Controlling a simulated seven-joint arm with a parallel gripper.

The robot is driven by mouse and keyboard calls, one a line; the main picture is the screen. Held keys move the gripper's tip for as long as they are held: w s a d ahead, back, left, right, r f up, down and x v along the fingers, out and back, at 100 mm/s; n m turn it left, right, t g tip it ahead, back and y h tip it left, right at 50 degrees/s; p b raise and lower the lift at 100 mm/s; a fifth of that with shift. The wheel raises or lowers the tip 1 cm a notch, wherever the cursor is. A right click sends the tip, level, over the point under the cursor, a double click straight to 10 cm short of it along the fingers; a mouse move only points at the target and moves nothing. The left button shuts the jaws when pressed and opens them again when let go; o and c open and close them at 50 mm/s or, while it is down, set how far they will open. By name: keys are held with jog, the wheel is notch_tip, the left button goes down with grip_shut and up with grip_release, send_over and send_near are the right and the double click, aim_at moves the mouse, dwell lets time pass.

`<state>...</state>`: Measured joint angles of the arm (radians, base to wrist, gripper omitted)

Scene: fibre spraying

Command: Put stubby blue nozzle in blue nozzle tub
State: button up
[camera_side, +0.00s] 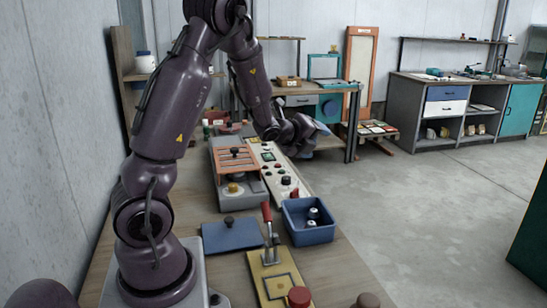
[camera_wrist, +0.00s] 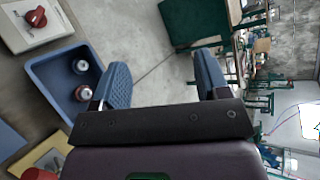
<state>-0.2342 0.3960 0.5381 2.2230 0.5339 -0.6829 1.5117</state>
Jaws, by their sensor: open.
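The blue tub (camera_side: 313,237) stands open on the bench. Two small nozzle-like pieces with pale tops lie inside, one (camera_side: 313,213) behind the other (camera_side: 311,224). The tub (camera_wrist: 47,72) is also at the left in the wrist view, with the same two pieces (camera_wrist: 81,66) (camera_wrist: 84,92) in it. I cannot tell whether either is the stubby blue nozzle, and I see no other clear nozzle. My gripper (camera_wrist: 160,62) has its blue fingers wide apart with nothing between them. In the side view my gripper (camera_side: 320,130) is raised well behind the tub, its fingers unclear.
A blue lid (camera_side: 231,237) with a dark knob lies left of the tub. A yellow plate (camera_side: 276,289) with a red-handled lever (camera_side: 267,215) stands in front. A white control panel (camera_side: 267,160) and a grey unit with an orange grille (camera_side: 232,160) are behind. Open floor lies right.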

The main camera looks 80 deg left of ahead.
jog(key=s+d+r+n+g+h, duration=0.1)
jog(key=s+d+r+n, duration=0.1)
jog(key=d+r+n, duration=0.35)
jog(key=s+d+r+n+g+h, duration=0.25)
jog(key=d+n, duration=0.35)
jog(key=d, duration=0.4)
jog(key=s+d+r+n+g+h, duration=0.1)
jog(key=s+d+n, duration=0.5)
jog(key=s+d, duration=0.6)
jog(key=shift+s+r+g+h, duration=0.25)
jog(key=shift+s+g+h, duration=0.5)
jog(key=shift+g, duration=0.1)
